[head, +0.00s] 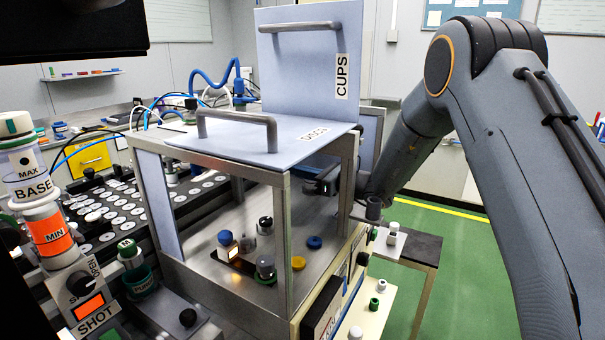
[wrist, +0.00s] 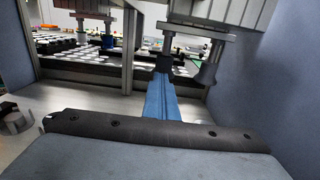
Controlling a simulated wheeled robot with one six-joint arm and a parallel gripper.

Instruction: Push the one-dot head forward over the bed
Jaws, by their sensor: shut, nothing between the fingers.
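My gripper (wrist: 163,72) is shut and empty in the wrist view, its two blue fingers lying together and pointing forward. Its dark tips are close to a grey hanging head (wrist: 208,62) under the metal housing at the top; I cannot tell whether they touch. Another, partly hidden post hangs just left of it. No dot marking is readable, so I cannot tell which is the one-dot head. In the head view my arm reaches in behind the steel-framed cabinet (head: 283,235), and the gripper is mostly hidden there. The metal bed (head: 213,262) inside carries several small coloured pieces.
The DISCS lid (head: 250,140) covers the cabinet top, and the CUPS lid (head: 310,65) stands upright behind. Cabinet posts and walls bound the space. A dark tray of white discs (head: 118,205) lies to the left.

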